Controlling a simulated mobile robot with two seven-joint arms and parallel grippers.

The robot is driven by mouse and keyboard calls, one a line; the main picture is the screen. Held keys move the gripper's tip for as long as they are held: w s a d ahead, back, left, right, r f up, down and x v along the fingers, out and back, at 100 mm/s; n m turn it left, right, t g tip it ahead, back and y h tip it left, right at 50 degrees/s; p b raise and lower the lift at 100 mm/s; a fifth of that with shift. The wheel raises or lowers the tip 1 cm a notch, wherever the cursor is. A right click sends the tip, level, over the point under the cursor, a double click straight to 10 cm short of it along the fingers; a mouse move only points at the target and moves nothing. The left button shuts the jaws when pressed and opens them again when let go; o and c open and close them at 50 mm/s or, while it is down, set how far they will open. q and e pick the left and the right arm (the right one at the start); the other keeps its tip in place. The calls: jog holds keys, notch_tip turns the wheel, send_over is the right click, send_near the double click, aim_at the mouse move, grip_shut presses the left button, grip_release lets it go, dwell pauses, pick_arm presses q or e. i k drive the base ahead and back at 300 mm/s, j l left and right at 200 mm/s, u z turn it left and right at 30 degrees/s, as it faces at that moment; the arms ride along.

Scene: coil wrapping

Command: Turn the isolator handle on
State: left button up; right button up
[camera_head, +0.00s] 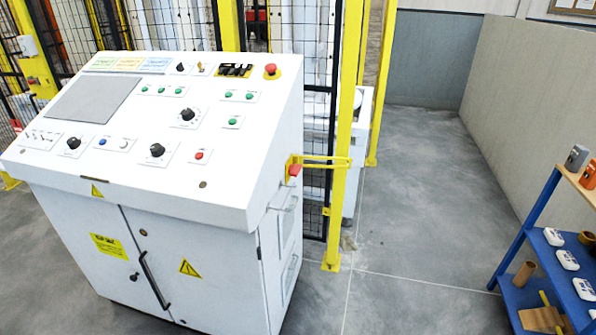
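A white control cabinet (205,240) with a sloped panel stands at the left and centre. On its right side, near the top, is a small red handle (294,169) on a yellow mount, which looks like the isolator handle. It is seen edge-on and small, so I cannot tell its position. A yellow bar (325,161) runs from there toward the yellow post (345,130). Neither of my grippers shows in the head view.
The panel carries a red mushroom button (271,71), black knobs and green buttons. Yellow-framed black mesh fencing (318,100) stands behind the cabinet. A blue shelf unit (545,250) with small items stands at the right. The grey floor (430,200) between them is clear.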

aim_at(294, 170)
jog(key=u, duration=0.65)
jog(key=i+l+u, duration=0.15)
jog(key=l+u, duration=0.15)
jog(key=u, duration=0.2)
jog(key=i+l+u, duration=0.1)
jog(key=l+u, duration=0.85)
jog(key=l, duration=0.3)
jog(key=l+u, duration=0.15)
jog(key=l, duration=0.5)
jog(key=k+l+u, duration=0.15)
jog(key=l, duration=0.45)
jog(key=l+u, duration=0.15)
jog(key=l, duration=0.5)
jog(key=k+l, duration=0.1)
jog(key=l, duration=0.35)
jog(key=k+l, duration=0.1)
jog(key=l, duration=0.35)
jog(key=k+l, duration=0.1)
jog(key=l, duration=0.3)
jog(key=k+l, duration=0.1)
jog(key=l, duration=0.35)
jog(key=k+l, duration=0.1)
jog(key=l, duration=0.35)
